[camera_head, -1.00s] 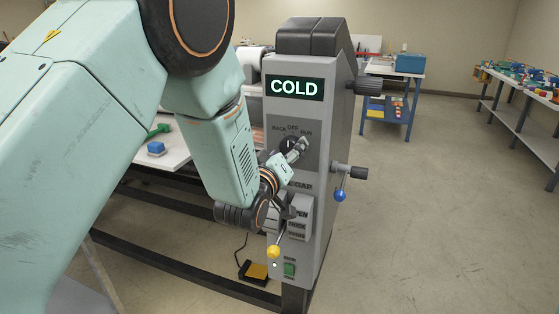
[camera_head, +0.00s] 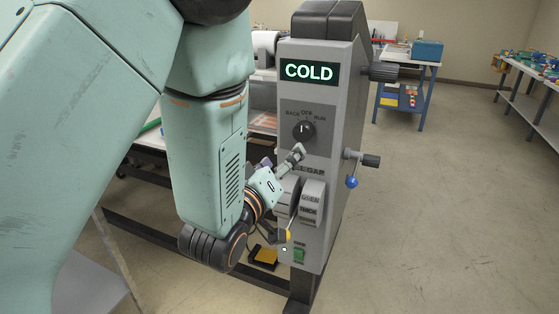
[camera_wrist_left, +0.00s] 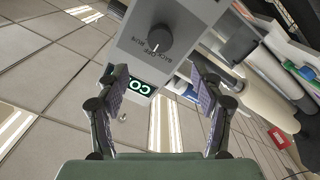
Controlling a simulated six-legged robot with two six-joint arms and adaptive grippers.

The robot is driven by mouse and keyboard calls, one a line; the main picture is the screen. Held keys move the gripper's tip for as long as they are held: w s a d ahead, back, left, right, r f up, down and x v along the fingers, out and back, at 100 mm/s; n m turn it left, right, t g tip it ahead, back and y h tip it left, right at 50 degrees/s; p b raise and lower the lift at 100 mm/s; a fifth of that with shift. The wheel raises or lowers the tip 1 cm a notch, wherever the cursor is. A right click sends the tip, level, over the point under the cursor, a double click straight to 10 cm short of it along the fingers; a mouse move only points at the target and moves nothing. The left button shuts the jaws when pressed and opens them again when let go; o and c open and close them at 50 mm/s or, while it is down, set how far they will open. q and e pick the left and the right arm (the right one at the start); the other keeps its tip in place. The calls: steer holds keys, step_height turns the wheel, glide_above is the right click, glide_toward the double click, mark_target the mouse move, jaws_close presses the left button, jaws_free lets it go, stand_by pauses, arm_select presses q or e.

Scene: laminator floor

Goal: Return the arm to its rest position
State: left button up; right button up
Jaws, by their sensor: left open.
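My left gripper (camera_head: 282,158) is open and empty in the head view, in front of the laminator's grey control panel (camera_head: 335,108), just below the black rotary knob (camera_head: 304,131). The knob's mark appears to point up toward OFF. In the left wrist view my open fingers (camera_wrist_left: 160,82) frame a gap, with the knob (camera_wrist_left: 159,40) beyond their tips and apart from them. The display (camera_head: 309,72) reads COLD. My left forearm hangs across the left half of the head view. My right gripper is not in view.
A yellow-tipped lever (camera_head: 288,235), gap drums (camera_head: 311,203) and a green switch (camera_head: 299,255) lie close below the gripper. A blue-knobbed crank (camera_head: 352,182) sticks out at the panel's right. Open floor (camera_head: 440,210) lies right, with tables behind.

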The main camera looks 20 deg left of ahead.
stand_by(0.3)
arm_select(q)
steer(key=s+a+f+m+g+b, duration=0.1)
steer(key=s+f+m+g, duration=0.3)
steer(key=f, duration=0.8)
steer(key=s+a+f+m+g+b, duration=0.15)
steer(key=s+f+g, duration=0.4)
steer(key=f, duration=0.55)
steer(key=s+f+g+b, duration=0.3)
steer(key=s+f+g, duration=0.1)
steer(key=s+f, duration=0.6)
steer(key=s+f+g+b, duration=0.3)
steer(key=s+f, duration=0.8)
steer(key=s, duration=0.4)
steer(key=shift+s+a+f+g+y, duration=0.3)
steer(key=shift+s+a+g, duration=0.1)
steer(key=shift+g, duration=0.35)
steer(key=shift+m, duration=0.25)
